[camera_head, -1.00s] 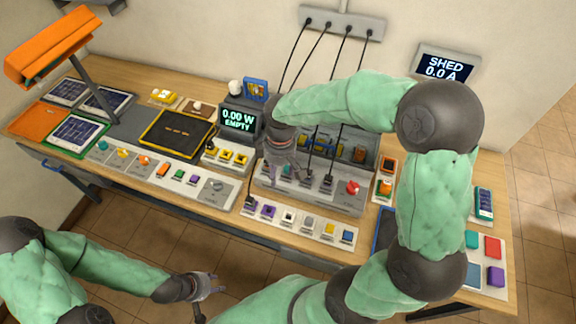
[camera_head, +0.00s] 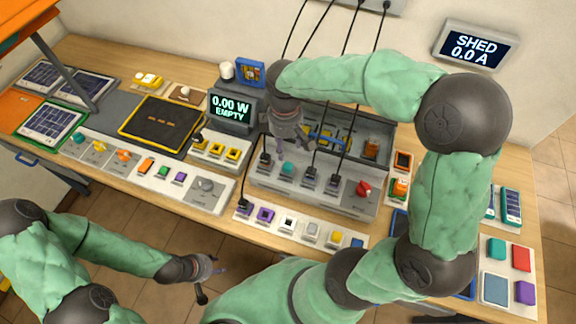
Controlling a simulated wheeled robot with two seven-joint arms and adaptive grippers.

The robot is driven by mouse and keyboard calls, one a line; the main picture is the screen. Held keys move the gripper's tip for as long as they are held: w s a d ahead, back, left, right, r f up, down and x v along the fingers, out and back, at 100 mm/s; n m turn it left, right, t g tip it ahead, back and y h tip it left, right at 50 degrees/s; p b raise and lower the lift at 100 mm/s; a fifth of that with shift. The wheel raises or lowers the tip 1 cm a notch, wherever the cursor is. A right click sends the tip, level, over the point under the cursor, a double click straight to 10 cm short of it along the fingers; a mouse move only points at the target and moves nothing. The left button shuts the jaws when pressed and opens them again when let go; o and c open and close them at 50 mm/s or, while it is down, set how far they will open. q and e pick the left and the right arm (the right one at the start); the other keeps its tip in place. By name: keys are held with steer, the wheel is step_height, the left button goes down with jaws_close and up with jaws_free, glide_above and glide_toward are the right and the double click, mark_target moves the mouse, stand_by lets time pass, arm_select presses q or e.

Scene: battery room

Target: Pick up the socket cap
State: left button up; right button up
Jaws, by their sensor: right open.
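A small teal cap (camera_head: 288,168), which looks like the socket cap, sits on the sloped top of the grey console (camera_head: 328,198), in the row with the black plugs. My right gripper (camera_head: 292,147) is open and empty above and behind the cap, fingers pointing down; the gap between them and the cap is hard to judge. My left gripper (camera_head: 212,282) hangs in front of the bench near the floor side, its fingers apart and empty, far from the console.
Black plugs (camera_head: 311,172) with cables stand beside the cap, and the cables rise to a wall strip. A red knob (camera_head: 363,190) is at the console's right. The display reading 0.00 W (camera_head: 231,108) stands left. A strip of coloured squares (camera_head: 288,222) lies in front.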

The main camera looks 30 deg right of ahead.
steer(key=b, duration=0.1)
glide_above(287, 165)
steer(key=f, duration=0.6)
steer(key=shift+w+a, duration=0.1)
steer(key=shift+w, duration=0.1)
steer(key=shift+s+f+b, duration=0.1)
steer(key=shift+f+b, duration=0.65)
steer(key=shift+f, duration=1.8)
steer(key=c, duration=0.9)
